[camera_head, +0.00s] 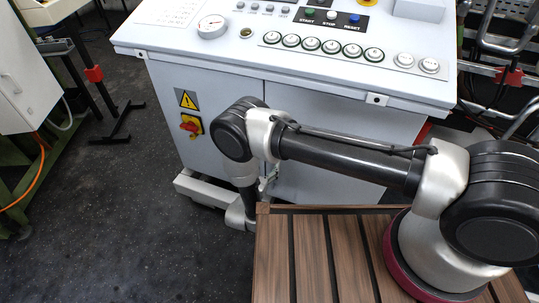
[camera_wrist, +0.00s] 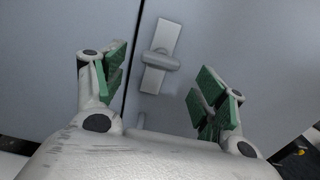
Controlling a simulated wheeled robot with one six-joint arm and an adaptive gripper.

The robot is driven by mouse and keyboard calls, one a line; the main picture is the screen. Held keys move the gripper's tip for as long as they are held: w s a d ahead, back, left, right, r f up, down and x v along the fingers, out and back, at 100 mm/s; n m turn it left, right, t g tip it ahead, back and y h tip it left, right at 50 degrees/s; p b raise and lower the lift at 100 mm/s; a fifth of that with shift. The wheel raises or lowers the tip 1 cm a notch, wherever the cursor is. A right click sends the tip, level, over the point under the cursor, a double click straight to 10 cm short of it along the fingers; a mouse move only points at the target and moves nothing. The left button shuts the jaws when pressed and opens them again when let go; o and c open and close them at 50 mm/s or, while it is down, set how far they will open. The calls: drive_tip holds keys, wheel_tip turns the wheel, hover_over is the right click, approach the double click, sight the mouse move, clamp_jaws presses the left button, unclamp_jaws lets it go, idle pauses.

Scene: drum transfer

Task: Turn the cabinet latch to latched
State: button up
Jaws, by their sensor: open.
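The cabinet latch (camera_wrist: 161,60) shows in the wrist view as a grey turning handle on an upright pale plate (camera_wrist: 168,33). The handle lies crosswise to the plate, next to the seam between the cabinet doors. My gripper (camera_wrist: 161,68) is open, with its green-padded fingers spread to the left and right of the latch in the picture. No contact with the handle shows, and nothing is between the pads. The white cabinet (camera_head: 220,85) stands under a control panel in the head view. There my arm hides much of its front, and the latch cannot be made out clearly.
A slatted wooden deck (camera_head: 305,260) lies under my arm's base. The cabinet's left door carries a red and yellow switch (camera_head: 190,125) and a warning sign (camera_head: 187,99). Dark floor (camera_head: 120,220) is free to the left. A white box (camera_head: 25,85) stands at far left.

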drive_tip(key=x, duration=0.5)
drive_tip(key=shift+c, duration=0.4)
drive_tip(key=c, duration=0.9)
